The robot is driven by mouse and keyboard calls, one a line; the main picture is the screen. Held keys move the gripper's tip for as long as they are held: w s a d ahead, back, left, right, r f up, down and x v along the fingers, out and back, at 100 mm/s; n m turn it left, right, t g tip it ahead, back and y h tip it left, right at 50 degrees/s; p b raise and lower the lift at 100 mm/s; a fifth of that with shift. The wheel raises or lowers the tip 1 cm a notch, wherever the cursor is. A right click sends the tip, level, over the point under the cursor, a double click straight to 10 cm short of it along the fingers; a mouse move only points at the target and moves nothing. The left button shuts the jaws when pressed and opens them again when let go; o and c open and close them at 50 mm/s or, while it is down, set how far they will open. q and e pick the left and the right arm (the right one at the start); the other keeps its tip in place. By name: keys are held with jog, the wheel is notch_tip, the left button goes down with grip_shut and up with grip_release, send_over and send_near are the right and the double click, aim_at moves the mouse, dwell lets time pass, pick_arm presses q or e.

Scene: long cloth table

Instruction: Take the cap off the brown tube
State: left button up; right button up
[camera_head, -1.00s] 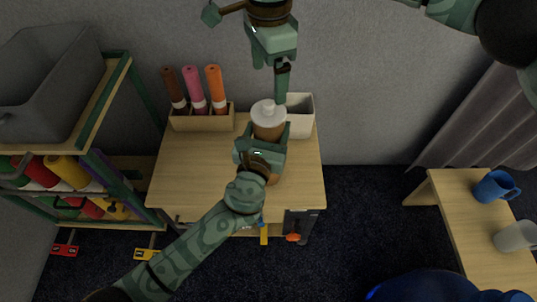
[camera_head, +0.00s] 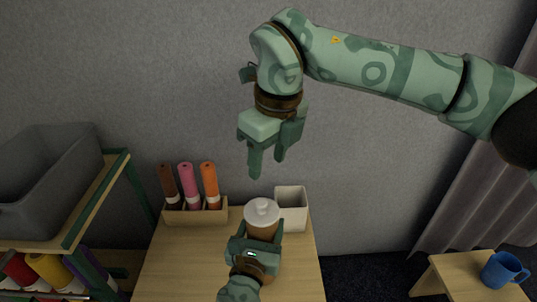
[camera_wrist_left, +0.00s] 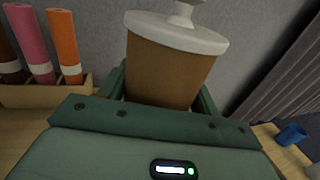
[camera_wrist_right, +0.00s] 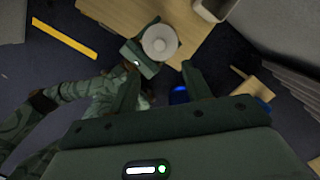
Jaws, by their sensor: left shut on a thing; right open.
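A wide brown tube-like container (camera_head: 262,233) stands upright at the wooden table, with its white knobbed cap (camera_head: 262,211) on. The cap also shows in the left wrist view (camera_wrist_left: 180,32) and the right wrist view (camera_wrist_right: 160,42). My left gripper (camera_head: 256,241) is shut around the container's body, below the cap. The container's base is hidden, so I cannot tell whether it touches the table. My right gripper (camera_head: 267,167) is open and empty, above the cap and apart from it. A slim dark-brown tube (camera_head: 167,181) stands in the rack at the back left.
The tan rack (camera_head: 196,216) also holds a pink tube (camera_head: 186,180) and an orange tube (camera_head: 208,180). A white open box (camera_head: 291,207) stands close behind and right of the container. A shelf with a grey bin (camera_head: 45,180) is at left. A blue mug (camera_head: 502,270) sits at right.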

aim_at(262, 202)
jog(key=f, duration=0.7)
jog(key=w+a+f, duration=0.1)
jog(key=f, duration=0.3)
jog(key=shift+w+a+f, duration=0.1)
jog(key=shift+f, duration=0.25)
grip_shut()
jog(key=shift+r, duration=0.2)
jog(key=shift+r, duration=0.95)
jog(key=shift+r, duration=2)
pick_arm(q)
jog(key=o, duration=1.5)
jog(key=shift+c, duration=0.2)
